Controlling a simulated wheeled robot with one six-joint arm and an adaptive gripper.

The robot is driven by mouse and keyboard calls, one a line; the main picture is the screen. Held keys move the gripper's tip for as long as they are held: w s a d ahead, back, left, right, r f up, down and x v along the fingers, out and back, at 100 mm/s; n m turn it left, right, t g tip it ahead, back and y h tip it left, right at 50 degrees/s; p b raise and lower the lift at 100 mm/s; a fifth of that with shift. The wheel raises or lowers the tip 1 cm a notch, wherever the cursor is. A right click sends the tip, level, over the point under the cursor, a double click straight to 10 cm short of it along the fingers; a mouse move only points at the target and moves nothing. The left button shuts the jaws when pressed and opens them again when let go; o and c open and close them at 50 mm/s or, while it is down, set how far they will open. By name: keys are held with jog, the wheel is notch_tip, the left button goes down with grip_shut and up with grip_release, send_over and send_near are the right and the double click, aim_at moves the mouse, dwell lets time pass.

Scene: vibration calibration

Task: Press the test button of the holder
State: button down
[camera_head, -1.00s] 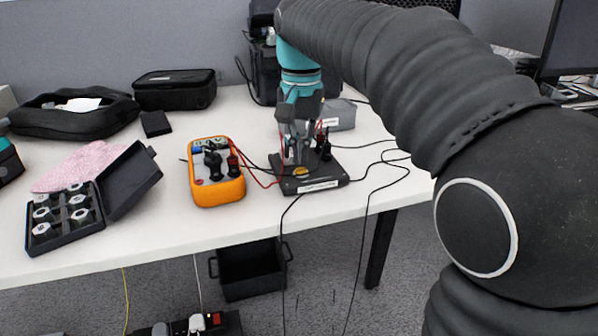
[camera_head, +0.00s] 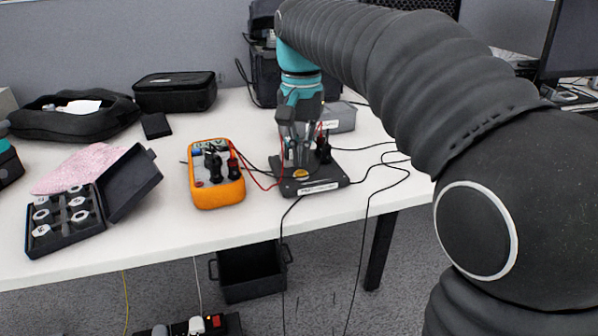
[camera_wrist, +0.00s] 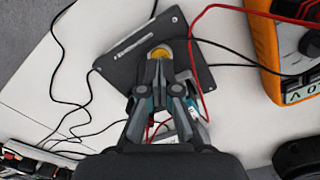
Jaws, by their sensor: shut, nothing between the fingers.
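The holder (camera_head: 328,186) is a dark flat stand with a white label on its front edge, standing near the front of the white table. Its test button (camera_head: 300,174) is a round yellow disc on the base; in the wrist view the button (camera_wrist: 181,50) shows partly behind my fingertips. My gripper (camera_head: 298,160) points down over the holder, shut and empty. In the wrist view my gripper's tips (camera_wrist: 160,56) overlap the button. I cannot tell whether they touch it.
An orange multimeter (camera_head: 217,191) stands left of the holder, with red and black leads running between them. A grey box (camera_head: 340,119) is behind. An open case of weights (camera_head: 65,235) lies at the left. Loose black cables run right and over the table's front edge.

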aim_at(301, 173)
jog(key=shift+f+b, duration=0.65)
jog(key=shift+f, duration=0.5)
dwell(0.9)
notch_tip(301, 173, up, 5)
jog(key=p, duration=0.5)
jog(key=shift+r+p, duration=0.5)
jog(key=shift+r, duration=0.55)
jog(key=s+d+f+n+t, duration=0.1)
jog(key=s+d+f+t, duration=0.1)
jog(key=s+d+f, duration=0.2)
jog(key=s+d+f+n+t, duration=0.1)
jog(key=s+d+f, duration=0.4)
jog(key=s, duration=0.5)
jog(key=s+d+f+t, duration=0.2)
jog(key=s+d+f, duration=0.2)
jog(key=s, duration=0.3)
jog(key=shift+d+f+n+t, duration=0.2)
jog(key=shift+d+n+t, duration=0.15)
jog(key=shift+d, duration=0.2)
